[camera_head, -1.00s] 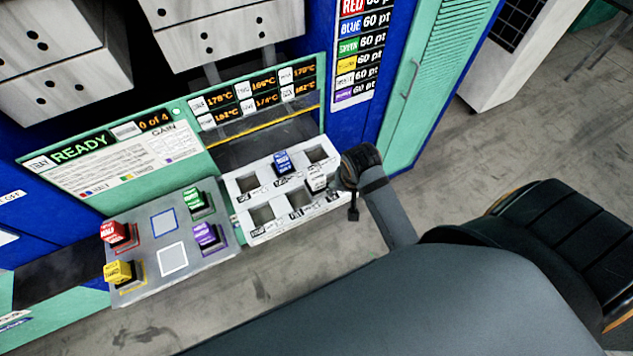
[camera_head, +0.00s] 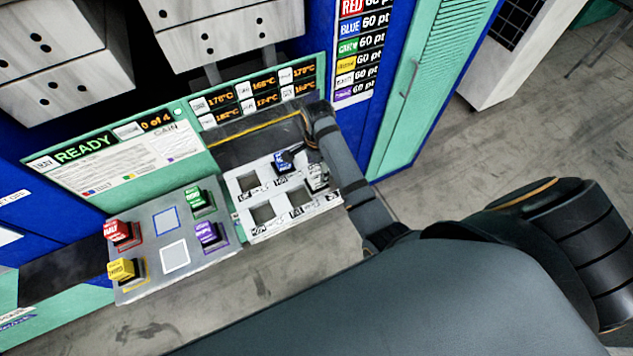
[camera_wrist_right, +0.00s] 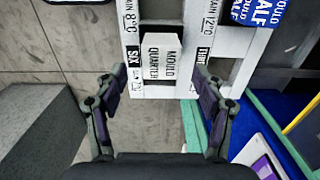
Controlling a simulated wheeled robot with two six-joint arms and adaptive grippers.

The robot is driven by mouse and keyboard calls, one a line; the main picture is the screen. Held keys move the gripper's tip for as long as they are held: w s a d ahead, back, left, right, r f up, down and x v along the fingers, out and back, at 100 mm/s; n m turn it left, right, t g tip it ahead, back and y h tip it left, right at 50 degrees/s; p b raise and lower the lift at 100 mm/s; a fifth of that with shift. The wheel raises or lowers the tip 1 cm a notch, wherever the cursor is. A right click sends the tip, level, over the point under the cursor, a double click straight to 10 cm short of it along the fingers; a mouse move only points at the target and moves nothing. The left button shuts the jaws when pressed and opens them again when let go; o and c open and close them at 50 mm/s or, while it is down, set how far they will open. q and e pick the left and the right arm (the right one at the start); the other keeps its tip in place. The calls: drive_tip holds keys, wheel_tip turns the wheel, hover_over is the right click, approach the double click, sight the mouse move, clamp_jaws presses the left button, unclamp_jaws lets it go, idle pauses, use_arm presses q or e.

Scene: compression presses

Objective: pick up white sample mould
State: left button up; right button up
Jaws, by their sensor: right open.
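The white sample mould (camera_head: 317,178) sits in the right part of the white slotted tray (camera_head: 247,213), partly hidden by my right arm. In the right wrist view the mould (camera_wrist_right: 162,60) is a pale block lettered "MOULD QUARTER". My right gripper (camera_wrist_right: 152,84) is open, with one finger on each side of the mould's near end and clear space on both sides. No contact shows. In the head view this gripper is mostly hidden by its arm. My left gripper is not in view.
A blue mould (camera_head: 282,163) stands in the same tray, close to the white one. The grey plate (camera_head: 150,250) on the left holds red, yellow, green and purple moulds, plus two empty outlined squares. The green press panel (camera_head: 190,115) rises behind the tray.

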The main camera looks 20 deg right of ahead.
sight(316, 174)
drive_tip(key=shift+f, duration=0.35)
drive_tip(key=shift+f+p, duration=0.3)
drive_tip(key=shift+p, duration=0.05)
wheel_tip(316, 174, down, 4)
drive_tip(key=shift+a+p, duration=0.15)
drive_tip(key=shift+p, duration=0.55)
drive_tip(key=shift+f, duration=0.3)
clamp_jaws()
drive_tip(key=shift+w+r, duration=0.1)
